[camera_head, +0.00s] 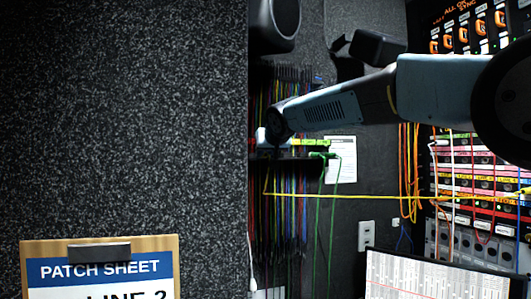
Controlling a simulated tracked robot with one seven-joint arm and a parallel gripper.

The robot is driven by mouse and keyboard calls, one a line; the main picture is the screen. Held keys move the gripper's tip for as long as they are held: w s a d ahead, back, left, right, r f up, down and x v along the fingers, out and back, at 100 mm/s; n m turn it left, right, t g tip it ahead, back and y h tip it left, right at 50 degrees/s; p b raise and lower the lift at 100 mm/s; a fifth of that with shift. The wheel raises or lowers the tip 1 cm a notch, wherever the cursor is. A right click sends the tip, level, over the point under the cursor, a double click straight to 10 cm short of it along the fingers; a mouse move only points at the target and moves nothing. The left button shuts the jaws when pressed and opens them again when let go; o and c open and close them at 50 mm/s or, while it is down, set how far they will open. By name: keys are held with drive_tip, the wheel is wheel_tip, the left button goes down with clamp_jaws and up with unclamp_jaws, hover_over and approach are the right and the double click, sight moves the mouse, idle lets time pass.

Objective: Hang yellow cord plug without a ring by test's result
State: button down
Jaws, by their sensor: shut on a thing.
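The yellow cord (340,196) drops from below my gripper, bends, and runs nearly level to the right. Its far end is at the patch panel (470,185), near the right edge. A yellow-green labelled strip (311,142) lies just right of my gripper. I cannot make out a ring or a test result.
Many coloured cords (287,215) hang close together below the rack. Green plugs (322,155) hang right of my gripper, by a white sheet (341,160). A dark speckled wall fills the left.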

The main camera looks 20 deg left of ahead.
unclamp_jaws()
idle(0.8)
drive_tip(key=shift+s+d, duration=0.45)
drive_tip(key=shift+s, duration=0.2)
drive_tip(key=shift+s+d, duration=0.4)
drive_tip(key=shift+s, duration=0.25)
idle(0.5)
drive_tip(key=shift+s+d, duration=0.45)
drive_tip(key=shift+s, duration=0.25)
drive_tip(key=shift+s+d, duration=0.4)
drive_tip(key=shift+s, duration=0.3)
drive_tip(key=shift+s+d, duration=0.45)
drive_tip(key=shift+s, duration=0.25)
drive_tip(key=s+d+f+m+g+h, duration=0.15)
drive_tip(key=s+d+f, duration=0.25)
drive_tip(key=d, duration=0.5)
drive_tip(key=s+d+f+m+h, duration=0.1)
drive_tip(key=s+d+f+h, duration=0.25)
drive_tip(key=d, duration=0.65)
drive_tip(key=s+d+f+m+g+h, duration=0.1)
drive_tip(key=s+d+f, duration=0.3)
drive_tip(key=d, duration=0.5)
drive_tip(key=s+d+f+m+g+h, duration=0.1)
drive_tip(key=s+d+f+m+g, duration=0.2)
drive_tip(key=s+d+f, duration=1)
drive_tip(key=s+f, duration=0.3)
drive_tip(key=s, duration=0.1)
drive_tip(key=shift+s+d+f, duration=0.15)
drive_tip(key=shift+s+d, duration=0.2)
drive_tip(key=shift+d, duration=0.05)
